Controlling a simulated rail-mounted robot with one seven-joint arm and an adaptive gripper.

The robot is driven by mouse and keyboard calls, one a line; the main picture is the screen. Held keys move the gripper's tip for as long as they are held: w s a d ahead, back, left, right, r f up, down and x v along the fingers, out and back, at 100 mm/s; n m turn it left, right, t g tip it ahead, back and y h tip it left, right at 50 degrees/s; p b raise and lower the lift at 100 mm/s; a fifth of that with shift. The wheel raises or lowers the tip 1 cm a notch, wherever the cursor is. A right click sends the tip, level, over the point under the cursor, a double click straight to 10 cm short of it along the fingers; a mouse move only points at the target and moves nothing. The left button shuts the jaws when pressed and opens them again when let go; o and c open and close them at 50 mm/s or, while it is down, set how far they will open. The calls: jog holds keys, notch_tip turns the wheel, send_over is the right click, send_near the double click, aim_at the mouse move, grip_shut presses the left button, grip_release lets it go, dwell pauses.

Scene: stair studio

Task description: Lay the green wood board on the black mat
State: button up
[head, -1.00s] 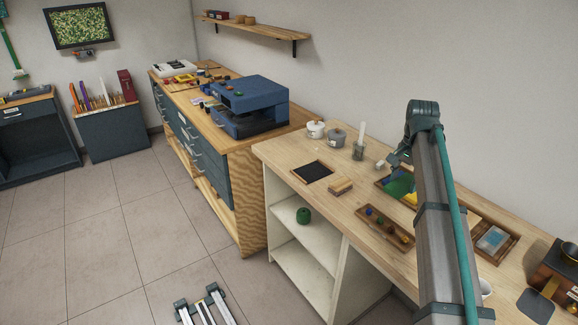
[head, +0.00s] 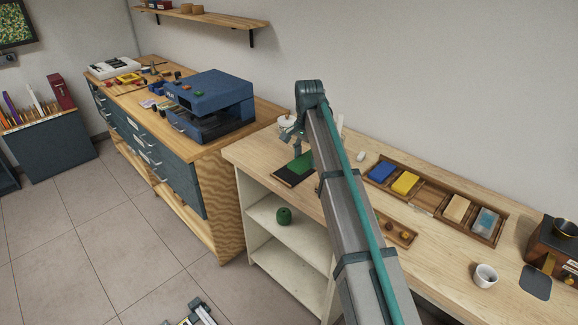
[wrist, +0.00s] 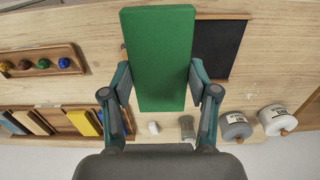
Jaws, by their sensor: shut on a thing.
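The green wood board (wrist: 158,55) is gripped between the two fingers of my gripper (wrist: 160,82), seen in the wrist view. In the head view the board (head: 303,163) is partly behind my arm and appears over the black mat. The black mat (wrist: 224,48) lies on the wooden bench; in the wrist view the board covers its left part and the right part is bare. The mat's dark near edge (head: 287,177) shows in the head view. I cannot tell whether the board touches the mat.
A compartment tray (head: 437,195) holds blue, yellow and pale blocks. A smaller tray (wrist: 45,62) holds several coloured balls. A grey pot (wrist: 235,126), a white pot (wrist: 275,119) and a grey cup (wrist: 187,127) stand near the mat. A white cup (head: 485,276) stands farther right.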

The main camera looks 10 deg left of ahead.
jog(key=w+a+f+p, duration=0.1)
jog(key=w+f, duration=0.1)
jog(key=w, duration=0.1)
jog(key=w+a+f+p, duration=0.1)
jog(key=w+a+f, duration=0.1)
jog(key=w+f, duration=0.1)
jog(key=w+a+f+p, duration=0.1)
jog(key=w+f+p, duration=0.1)
jog(key=w+f, duration=0.1)
jog(key=shift+w+a+f, duration=0.15)
jog(key=shift+w+a, duration=0.25)
jog(key=shift+w, duration=0.2)
jog(key=shift+w+f+p, duration=0.1)
jog(key=shift+f+p, duration=0.3)
jog(key=shift+f, duration=1.4)
jog(key=shift+f, duration=0.15)
jog(key=o, duration=1.2)
notch_tip(320, 180, up, 12)
jog(key=b, duration=0.3)
jog(key=shift+r, duration=0.2)
